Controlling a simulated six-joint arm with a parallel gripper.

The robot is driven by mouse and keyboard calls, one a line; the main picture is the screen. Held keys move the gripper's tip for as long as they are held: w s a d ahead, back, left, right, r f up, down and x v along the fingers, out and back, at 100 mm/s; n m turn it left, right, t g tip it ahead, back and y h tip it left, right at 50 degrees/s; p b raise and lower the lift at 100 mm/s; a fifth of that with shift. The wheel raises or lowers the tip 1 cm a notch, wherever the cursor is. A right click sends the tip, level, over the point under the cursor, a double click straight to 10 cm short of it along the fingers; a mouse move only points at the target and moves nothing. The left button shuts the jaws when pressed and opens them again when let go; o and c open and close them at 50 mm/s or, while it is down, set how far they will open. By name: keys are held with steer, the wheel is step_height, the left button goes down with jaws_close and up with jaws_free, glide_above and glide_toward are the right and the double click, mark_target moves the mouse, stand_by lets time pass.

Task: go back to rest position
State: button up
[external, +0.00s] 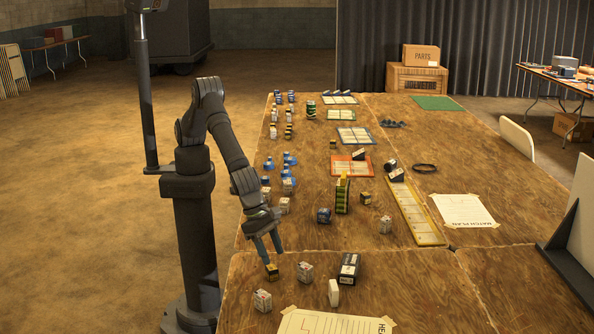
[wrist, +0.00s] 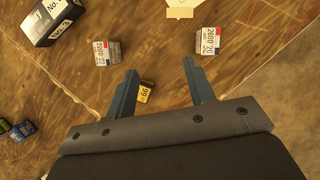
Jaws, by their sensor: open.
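My gripper (external: 273,257) is open above the near left part of the wooden table (external: 410,290), its fingers pointing down. In the wrist view my gripper (wrist: 161,68) shows its two fingers spread wide apart. A small black and yellow block (external: 272,272) is on the table just below the fingertips.
Around my gripper stand white labelled blocks (external: 305,271), a black box (external: 348,268) and a small white block (external: 334,292). A yellow tray (external: 415,212), an orange tray (external: 350,164) and many small packs lie farther back.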

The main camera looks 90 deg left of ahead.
steer(key=w+a+n+y, duration=0.2)
steer(key=w+a+n, duration=0.4)
steer(key=w+a, duration=2)
steer(key=shift+w+a+t+y, duration=0.3)
steer(key=shift+w+a+t, duration=0.1)
steer(key=shift+a, duration=0.65)
